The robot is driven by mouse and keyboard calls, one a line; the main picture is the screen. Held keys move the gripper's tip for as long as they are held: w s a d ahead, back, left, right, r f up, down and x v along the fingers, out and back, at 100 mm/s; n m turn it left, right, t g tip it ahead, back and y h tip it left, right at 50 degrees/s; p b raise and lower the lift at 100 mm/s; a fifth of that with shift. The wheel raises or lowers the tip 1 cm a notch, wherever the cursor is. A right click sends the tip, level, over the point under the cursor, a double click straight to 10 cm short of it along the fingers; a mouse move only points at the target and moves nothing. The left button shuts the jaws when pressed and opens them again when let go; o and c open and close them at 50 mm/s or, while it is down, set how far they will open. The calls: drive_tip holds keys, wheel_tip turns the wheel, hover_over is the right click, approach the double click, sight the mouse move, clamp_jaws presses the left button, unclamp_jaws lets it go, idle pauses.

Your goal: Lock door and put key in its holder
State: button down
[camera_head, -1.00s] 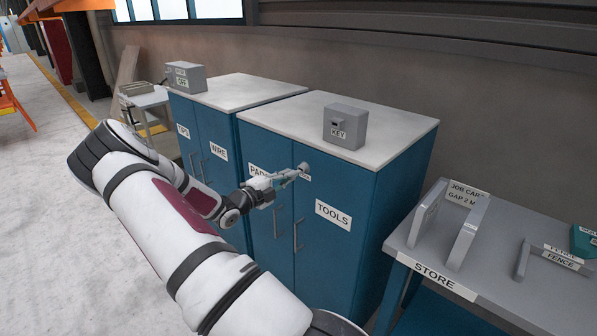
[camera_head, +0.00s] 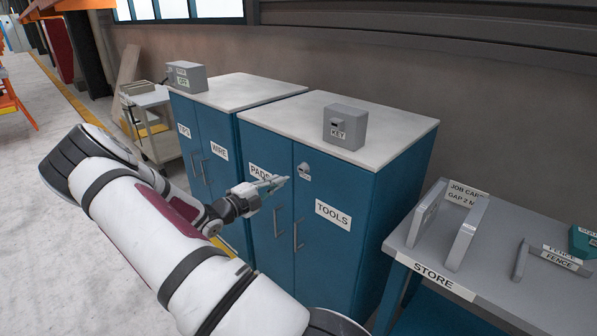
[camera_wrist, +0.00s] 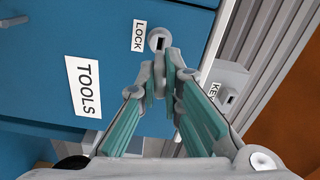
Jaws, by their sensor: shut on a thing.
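My gripper (camera_head: 284,181) is in front of the blue cabinet doors, to the left of the lock. The lock (camera_head: 304,170) is a small round grey fitting on the TOOLS door (camera_head: 330,240); it also shows in the wrist view (camera_wrist: 157,40) with a dark slot. In the wrist view my gripper (camera_wrist: 160,82) is shut on a small grey piece, apparently the key (camera_wrist: 159,71), mostly hidden by the fingers. The tips look clear of the lock in the head view. The key holder (camera_head: 345,127) is a grey box marked KEY on the cabinet top. Both doors look closed.
A second blue cabinet (camera_head: 206,150) stands at left with a grey box (camera_head: 187,78) on top. A STORE table (camera_head: 405,235) with grey blocks stands at right. The cabinet top (camera_head: 290,110) is clear around the key holder. Door handles (camera_head: 297,234) stick out below my gripper.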

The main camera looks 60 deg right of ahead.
drive_tip(key=s+r+p, duration=0.5)
drive_tip(key=r+p, duration=0.1)
drive_tip(key=r, duration=0.2)
drive_tip(key=s+a+r+p, duration=0.1)
drive_tip(key=s+r+p, duration=0.4)
drive_tip(key=r+p, duration=0.2)
wheel_tip(320, 180, up, 2)
drive_tip(key=shift+a+r+p, duration=0.2)
drive_tip(key=shift+r+p, duration=0.05)
drive_tip(key=shift+p, duration=0.05)
drive_tip(key=shift+s+d+m+p, duration=0.15)
drive_tip(key=shift+s+d+m, duration=0.2)
drive_tip(key=shift+d, duration=0.55)
drive_tip(key=shift+s+d+m+p, duration=0.2)
drive_tip(key=shift+d+m, duration=0.1)
drive_tip(key=shift+d, duration=0.65)
drive_tip(key=shift+s+d+m+p, duration=0.1)
drive_tip(key=shift+s+d+m, duration=0.25)
drive_tip(key=shift+d, duration=0.55)
drive_tip(key=shift+x, duration=1.6)
drive_tip(key=c, duration=2.1)
unclamp_jaws()
drive_tip(key=shift+d, duration=0.1)
drive_tip(key=o, duration=0.4)
